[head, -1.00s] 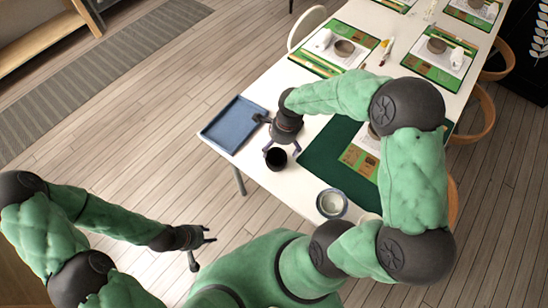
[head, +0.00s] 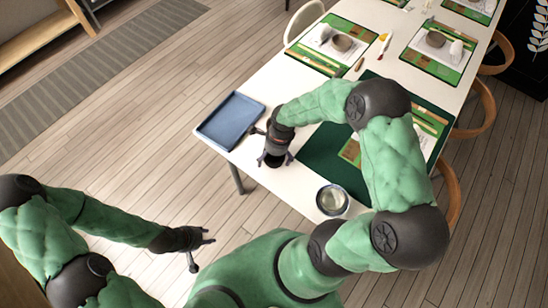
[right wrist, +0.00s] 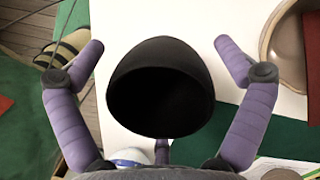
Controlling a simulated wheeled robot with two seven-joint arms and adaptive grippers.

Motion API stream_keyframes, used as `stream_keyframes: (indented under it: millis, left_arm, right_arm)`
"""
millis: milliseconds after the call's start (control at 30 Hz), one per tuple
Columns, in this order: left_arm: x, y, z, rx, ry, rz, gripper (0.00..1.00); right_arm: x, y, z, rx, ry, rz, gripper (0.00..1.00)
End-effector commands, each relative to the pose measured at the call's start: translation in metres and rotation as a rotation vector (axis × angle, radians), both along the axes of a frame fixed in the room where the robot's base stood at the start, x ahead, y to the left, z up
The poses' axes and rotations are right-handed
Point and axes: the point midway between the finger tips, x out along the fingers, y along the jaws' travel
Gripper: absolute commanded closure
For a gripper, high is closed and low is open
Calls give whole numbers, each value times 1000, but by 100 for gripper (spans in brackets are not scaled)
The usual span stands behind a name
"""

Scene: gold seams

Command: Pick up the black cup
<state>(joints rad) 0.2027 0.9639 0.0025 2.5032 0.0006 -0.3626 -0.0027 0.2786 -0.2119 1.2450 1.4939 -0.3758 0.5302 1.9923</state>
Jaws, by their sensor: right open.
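The black cup (right wrist: 160,65) fills the middle of the right wrist view, its dark mouth facing the camera. In the head view the cup (head: 274,161) is at the table's near left edge, mostly hidden by my right gripper (head: 275,158). In the right wrist view, the purple fingers of my right gripper (right wrist: 160,48) stand open on both sides of the cup, with gaps between them and its wall. My left gripper (head: 204,252) is open and empty over the floor, away from the table.
A blue tray (head: 230,121) lies on the white table (head: 300,203) behind my right gripper. A bowl (head: 332,200) stands right of the cup, and a dark green mat (head: 318,150) lies beyond. Several place settings fill the far table.

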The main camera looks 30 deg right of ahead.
Motion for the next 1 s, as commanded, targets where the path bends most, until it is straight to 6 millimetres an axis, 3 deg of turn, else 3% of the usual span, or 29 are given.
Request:
stream_keyframes:
  millis: [67, 267, 300, 667, 933, 1000]
  left_arm:
    - [0, 0, 0, 0, 0, 0, 60]
    - [0, 0, 0, 0, 0, 0, 60]
    - [0, 0, 0, 0, 0, 0, 60]
    - [0, 0, 2, 0, 0, 0, 60]
    - [0, 0, 15, 0, 0, 0, 60]
    - [0, 0, 18, 0, 0, 0, 60]
  right_arm:
    - [0, 0, 1, 0, 0, 0, 6]
    - [0, 0, 1, 0, 1, 0, 62]
    - [0, 0, 1, 0, 1, 0, 64]
    - [0, 0, 4, 0, 1, 0, 65]
    - [1, 0, 35, 0, -3, 0, 65]
    - [-7, 4, 46, 0, -2, 1, 65]
